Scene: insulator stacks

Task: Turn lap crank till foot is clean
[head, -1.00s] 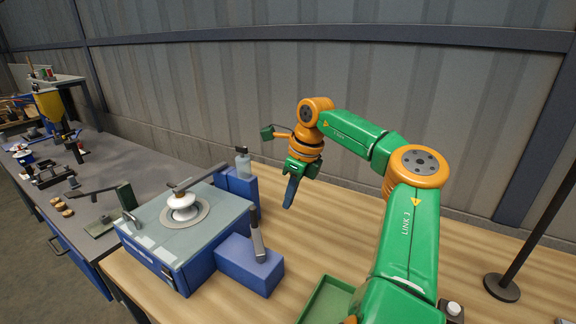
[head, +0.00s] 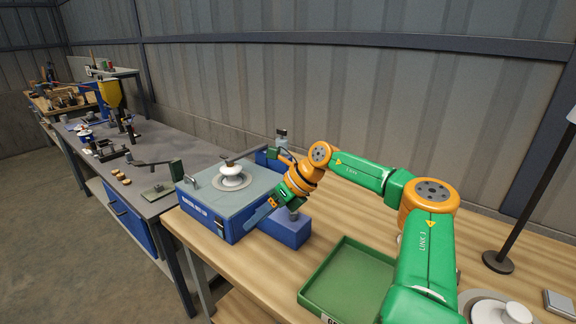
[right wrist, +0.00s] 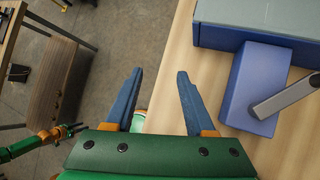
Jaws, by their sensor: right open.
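The blue lap machine (head: 215,222) stands at the left end of the wooden bench. A white insulator (head: 232,180) sits upright on its round plate; its foot's underside is hidden. A blue block (head: 285,232) sits at the machine's right front, with the grey crank bar (right wrist: 284,98) on it in the right wrist view. In the head view my gripper mostly hides the crank. My right gripper (head: 262,214) is open and empty, in front of the block; in the wrist view (right wrist: 160,98) its fingers are apart, left of the block and crank. My left gripper (right wrist: 78,128) shows small at the wrist view's left.
A green tray (head: 350,285) lies on the bench to the right. A lamp stand (head: 498,262) and a white round piece (head: 495,312) are at far right. A bottle (head: 281,137) stands behind the machine. A grey workbench (head: 150,165) with tools is left.

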